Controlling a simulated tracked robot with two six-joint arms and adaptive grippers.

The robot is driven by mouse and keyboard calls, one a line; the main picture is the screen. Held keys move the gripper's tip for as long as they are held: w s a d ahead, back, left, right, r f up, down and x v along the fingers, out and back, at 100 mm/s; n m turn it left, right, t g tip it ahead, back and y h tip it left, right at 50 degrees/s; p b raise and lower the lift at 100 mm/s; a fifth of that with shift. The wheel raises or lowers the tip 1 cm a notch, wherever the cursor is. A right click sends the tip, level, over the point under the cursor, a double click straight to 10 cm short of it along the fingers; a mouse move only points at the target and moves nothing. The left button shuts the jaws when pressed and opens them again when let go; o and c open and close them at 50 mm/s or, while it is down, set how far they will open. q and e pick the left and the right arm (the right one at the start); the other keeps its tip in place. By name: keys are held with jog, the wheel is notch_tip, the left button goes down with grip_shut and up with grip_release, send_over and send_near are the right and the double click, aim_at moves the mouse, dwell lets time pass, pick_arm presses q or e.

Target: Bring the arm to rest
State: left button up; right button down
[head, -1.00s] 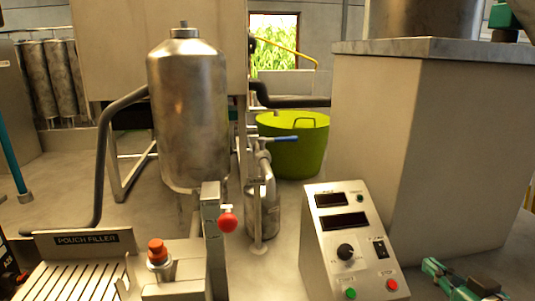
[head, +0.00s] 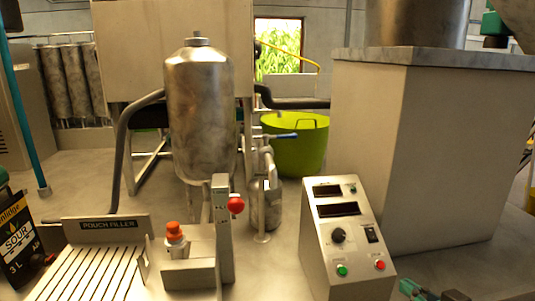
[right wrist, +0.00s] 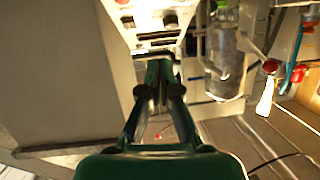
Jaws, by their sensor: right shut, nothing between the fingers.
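My right gripper (head: 418,291) shows in part at the bottom edge of the head view, right of the control box, as green and dark links. In the right wrist view its two dark green fingers (right wrist: 160,72) are together, with nothing between them. It appears apart from the objects around it. My left gripper does not show clearly in any view.
The control box (head: 340,245) and the pouch filler (head: 108,226) stand in front. A black pouch (head: 20,240) is at the left. A large grey cabinet (head: 420,150) fills the right. A steel tank (head: 200,110) and a green tub (head: 297,150) stand behind.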

jog(key=s+a+f+m+g+y+p, duration=0.1)
jog(key=a+f+g+p, duration=0.15)
jog(key=a+f, duration=0.6)
jog(key=s+a+f+m+g+y+p, duration=0.15)
jog(key=a+f+g, duration=0.3)
jog(key=f, duration=0.65)
jog(key=s+a+f+g, duration=0.2)
jog(key=s+f+g, duration=0.1)
jog(key=s+f, duration=0.4)
jog(key=s+a+f+m+g+h+p, duration=0.1)
jog(key=s+a+f+g, duration=0.2)
jog(key=s+f, duration=0.5)
jog(key=shift+s+a+g, duration=0.2)
jog(key=shift+s+g, duration=0.2)
jog(key=shift+s, duration=0.95)
jog(key=shift+m+h, duration=0.25)
